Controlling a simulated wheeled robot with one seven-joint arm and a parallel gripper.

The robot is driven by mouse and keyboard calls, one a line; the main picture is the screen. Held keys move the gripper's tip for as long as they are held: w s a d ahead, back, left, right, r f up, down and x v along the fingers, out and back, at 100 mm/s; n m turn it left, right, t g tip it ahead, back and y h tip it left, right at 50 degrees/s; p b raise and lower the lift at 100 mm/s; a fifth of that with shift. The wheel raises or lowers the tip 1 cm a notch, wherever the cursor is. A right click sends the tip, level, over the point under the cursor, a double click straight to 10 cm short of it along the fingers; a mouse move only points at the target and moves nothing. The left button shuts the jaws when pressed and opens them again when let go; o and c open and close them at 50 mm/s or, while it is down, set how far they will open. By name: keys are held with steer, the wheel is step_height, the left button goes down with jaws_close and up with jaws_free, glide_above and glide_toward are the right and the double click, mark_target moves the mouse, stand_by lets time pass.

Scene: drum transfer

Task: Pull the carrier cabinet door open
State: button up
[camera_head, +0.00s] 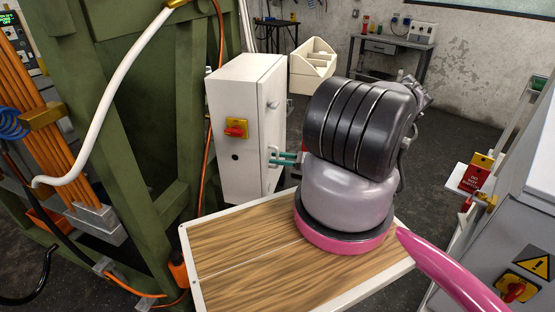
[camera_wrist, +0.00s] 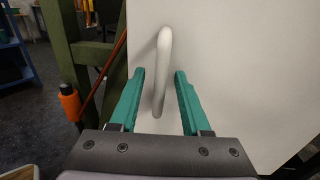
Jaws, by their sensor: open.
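The white carrier cabinet (camera_head: 229,165) stands upright behind the wooden table, with a red and yellow switch on its front. Its door (camera_wrist: 240,80) fills much of the wrist view and appears closed. A pale bar handle (camera_wrist: 161,80) is fixed on the door. My gripper (camera_wrist: 160,74), with teal fingers, is open, one finger on each side of the handle, which lies between them with gaps visible. In the head view my gripper (camera_head: 280,159) reaches the handle side of the cabinet; my arm hides part of that side.
A green steel frame (camera_head: 130,145) with hoses and orange cables stands close on the left. A wooden-topped table (camera_head: 235,250) with a pale rim lies in front. A grey cabinet (camera_head: 500,240) stands at right. Open floor lies behind my arm, before a workbench (camera_head: 395,47).

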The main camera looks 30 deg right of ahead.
jaws_close()
stand_by(1.3)
